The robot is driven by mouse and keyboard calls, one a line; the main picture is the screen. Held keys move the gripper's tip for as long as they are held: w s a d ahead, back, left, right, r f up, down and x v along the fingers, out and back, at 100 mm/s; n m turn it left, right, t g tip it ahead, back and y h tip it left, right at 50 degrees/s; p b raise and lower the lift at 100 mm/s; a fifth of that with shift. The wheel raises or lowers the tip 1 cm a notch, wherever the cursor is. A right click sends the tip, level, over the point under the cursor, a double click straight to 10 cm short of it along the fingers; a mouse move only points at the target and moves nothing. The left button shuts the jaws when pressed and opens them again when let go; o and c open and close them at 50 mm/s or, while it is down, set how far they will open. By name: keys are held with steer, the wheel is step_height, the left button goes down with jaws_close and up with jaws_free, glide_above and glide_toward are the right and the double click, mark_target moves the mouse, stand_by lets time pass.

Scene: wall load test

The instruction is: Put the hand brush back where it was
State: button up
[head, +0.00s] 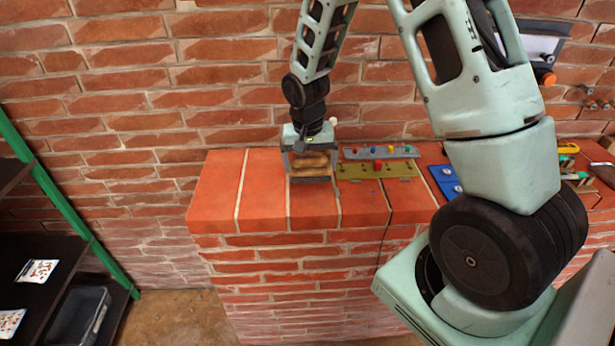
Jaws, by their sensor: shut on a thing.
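My gripper (311,172) points down over the left part of the brick ledge, at the far end of my arm. It is shut on a brown, wooden-looking thing, which I take to be the hand brush (310,160). The brush lies crosswise between the fingers, and the gripper body partly covers it. Its bristles cannot be made out. The brush is at or just above the ledge top (265,195); I cannot tell whether it touches.
Just right of my gripper lie a grey strip with coloured knobs (357,153) and an olive strip (350,172). A blue panel (440,176) lies farther right. A dark shelf (40,235) with a green post stands left. The ledge's left end is clear.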

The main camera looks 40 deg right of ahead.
mark_target(310, 187)
steer(key=shift+f+p, duration=0.3)
steer(key=shift+f, duration=1.95)
steer(key=shift+f, duration=0.2)
steer(key=o, duration=0.9)
steer(key=shift+r, duration=0.1)
